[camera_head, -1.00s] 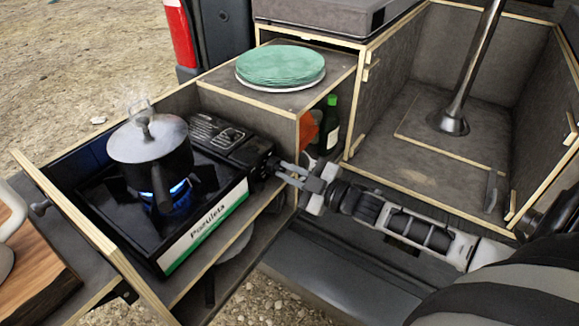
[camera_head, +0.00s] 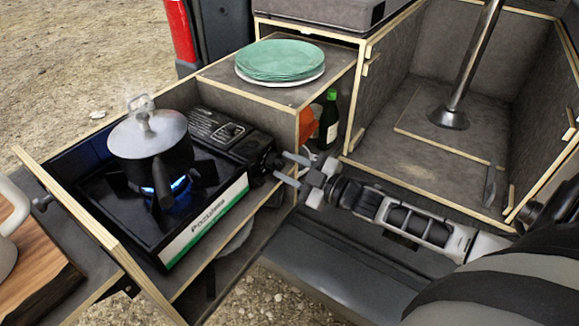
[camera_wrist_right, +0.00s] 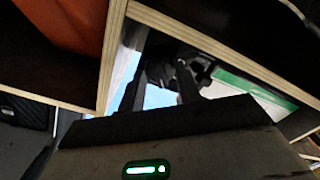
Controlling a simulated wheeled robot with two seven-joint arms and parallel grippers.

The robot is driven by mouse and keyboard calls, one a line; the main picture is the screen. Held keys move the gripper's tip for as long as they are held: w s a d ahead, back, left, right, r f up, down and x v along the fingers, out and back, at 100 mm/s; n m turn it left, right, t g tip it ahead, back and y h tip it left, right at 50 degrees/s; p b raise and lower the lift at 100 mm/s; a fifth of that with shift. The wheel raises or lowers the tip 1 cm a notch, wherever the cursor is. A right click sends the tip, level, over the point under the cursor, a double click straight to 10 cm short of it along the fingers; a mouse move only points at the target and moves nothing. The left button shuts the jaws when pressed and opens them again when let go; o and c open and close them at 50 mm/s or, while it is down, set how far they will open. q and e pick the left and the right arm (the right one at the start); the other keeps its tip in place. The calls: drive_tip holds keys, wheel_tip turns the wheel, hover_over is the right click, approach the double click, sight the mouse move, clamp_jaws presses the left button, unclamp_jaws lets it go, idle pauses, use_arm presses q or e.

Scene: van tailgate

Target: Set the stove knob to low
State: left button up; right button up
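The black camping stove (camera_head: 215,213) sits in the slide-out tray, with a pot (camera_head: 150,145) on its burner. A blue flame (camera_head: 178,186) shows under the pot. The stove's black knob (camera_head: 267,163) is on its right end; its pointer setting is too small to read. My right gripper (camera_head: 281,164) is right at the knob, its fingers spread apart. In the right wrist view, the dark knob (camera_wrist_right: 198,68) shows just beyond the two fingers (camera_wrist_right: 163,90). I cannot tell whether they touch it. My left gripper is not in view.
Green plates (camera_head: 281,62) rest on the cabinet top behind the stove. A green bottle (camera_head: 329,120) and an orange item (camera_head: 308,126) stand in the compartment near my right gripper. A wooden board (camera_head: 35,255) lies at the left. The tray's wooden edges surround the stove.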

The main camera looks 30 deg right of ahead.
drive_tip(key=v, duration=1.6)
drive_tip(key=shift+w+a+f, duration=0.1)
drive_tip(key=a+f+m+g+h, duration=0.6)
drive_tip(key=a+m+h, duration=0.1)
drive_tip(key=a, duration=0.1)
drive_tip(key=s+a+r+m+g, duration=0.2)
drive_tip(key=s+a+m+g, duration=0.1)
drive_tip(key=s+a+g, duration=0.6)
drive_tip(key=w+a+f+n+t+y, duration=0.1)
drive_tip(key=w+a+f+t+y, duration=0.2)
drive_tip(key=t, duration=0.5)
drive_tip(key=shift+w+a+f+t, duration=0.4)
drive_tip(key=shift+w+a+f, duration=0.4)
drive_tip(key=shift+w+f, duration=0.6)
